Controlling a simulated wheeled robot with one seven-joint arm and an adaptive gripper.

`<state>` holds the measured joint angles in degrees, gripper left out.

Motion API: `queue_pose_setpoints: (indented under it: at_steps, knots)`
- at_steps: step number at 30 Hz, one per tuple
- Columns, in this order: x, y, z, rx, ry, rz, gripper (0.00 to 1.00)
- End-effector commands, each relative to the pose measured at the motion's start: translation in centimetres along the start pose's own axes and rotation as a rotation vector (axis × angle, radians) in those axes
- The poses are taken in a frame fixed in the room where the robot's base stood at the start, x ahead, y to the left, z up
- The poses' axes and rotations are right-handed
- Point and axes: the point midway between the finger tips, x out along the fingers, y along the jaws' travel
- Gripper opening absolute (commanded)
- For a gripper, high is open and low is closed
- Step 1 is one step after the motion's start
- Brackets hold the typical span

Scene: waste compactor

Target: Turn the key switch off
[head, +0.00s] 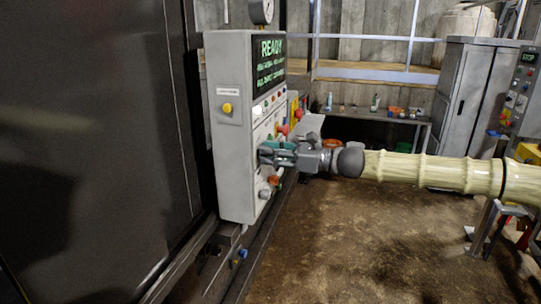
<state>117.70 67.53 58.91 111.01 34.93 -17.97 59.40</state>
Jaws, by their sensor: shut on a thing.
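The grey control panel (232,150) stands left of centre in the head view, its face turned to the right. Its screen (271,60) reads READY in green. My gripper (266,153) comes in from the right and its fingers are at the middle of the panel face. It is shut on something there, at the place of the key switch. The fingers hide the key and the switch, so I cannot see which way the key points. A round knob (265,190) is on the panel below my gripper.
A yellow button (227,107) is on the panel's near side. A large dark metal wall (90,150) fills the left. A bench (375,115) with small items stands at the back, beside a grey cabinet (462,90). The floor (340,240) at the front is open.

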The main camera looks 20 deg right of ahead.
Motion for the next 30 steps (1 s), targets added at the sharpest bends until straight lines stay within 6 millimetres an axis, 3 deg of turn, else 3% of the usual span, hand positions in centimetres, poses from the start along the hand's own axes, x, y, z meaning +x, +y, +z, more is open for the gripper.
queue_pose_setpoints:
  at_steps: [30]
  knots:
    - [-0.08,-0.36,-0.22,-0.829,-0.001,-0.007,0.05]
